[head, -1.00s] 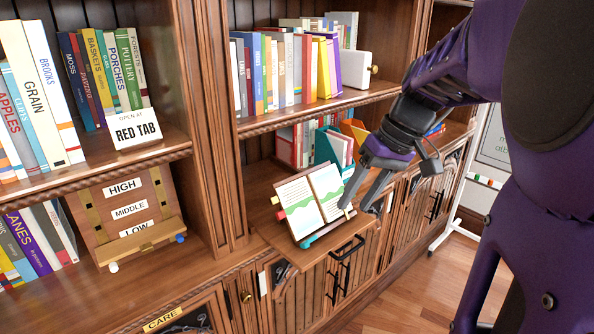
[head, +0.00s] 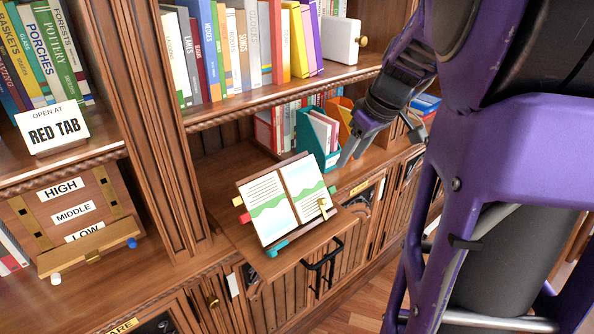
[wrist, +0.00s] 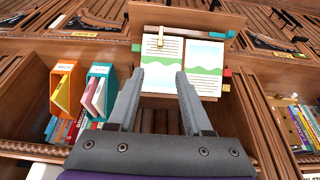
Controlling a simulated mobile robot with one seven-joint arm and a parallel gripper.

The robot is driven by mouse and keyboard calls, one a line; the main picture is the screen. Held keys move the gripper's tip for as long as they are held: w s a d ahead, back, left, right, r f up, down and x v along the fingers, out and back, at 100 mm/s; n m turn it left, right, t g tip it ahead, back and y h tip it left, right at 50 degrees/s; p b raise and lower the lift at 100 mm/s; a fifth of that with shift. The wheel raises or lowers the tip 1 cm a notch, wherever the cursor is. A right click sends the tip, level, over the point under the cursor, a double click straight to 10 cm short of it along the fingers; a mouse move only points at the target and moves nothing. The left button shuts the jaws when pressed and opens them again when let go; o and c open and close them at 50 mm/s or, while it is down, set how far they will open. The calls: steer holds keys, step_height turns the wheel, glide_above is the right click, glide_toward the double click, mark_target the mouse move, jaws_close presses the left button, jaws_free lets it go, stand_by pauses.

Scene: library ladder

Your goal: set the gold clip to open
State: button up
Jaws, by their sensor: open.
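The gold clip (head: 323,207) sits at the lower edge of the right page of the open book (head: 269,214). In the wrist view the clip (wrist: 160,37) is a small upright gold piece at the page's far edge. I cannot tell its setting for certain. The book leans on a stand on the pull-out shelf (head: 225,210). My gripper (head: 350,155) is open and empty, up and right of the book, apart from the clip. In the wrist view its fingers (wrist: 160,76) point toward the book, with the clip beyond the fingertips.
Coloured tabs stick out of the book's sides. A teal file box (head: 318,137) and an orange one (head: 344,118) stand behind, near my gripper. A shelf of books (head: 240,45) lies above. A HIGH/MIDDLE/LOW rack (head: 77,225) stands left. A black handle (head: 322,265) hangs below.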

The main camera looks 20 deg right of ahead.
mark_target(324, 199)
steer(key=b+x, duration=0.1)
steer(key=x, duration=1.6)
steer(key=shift+f, duration=0.2)
jaws_close()
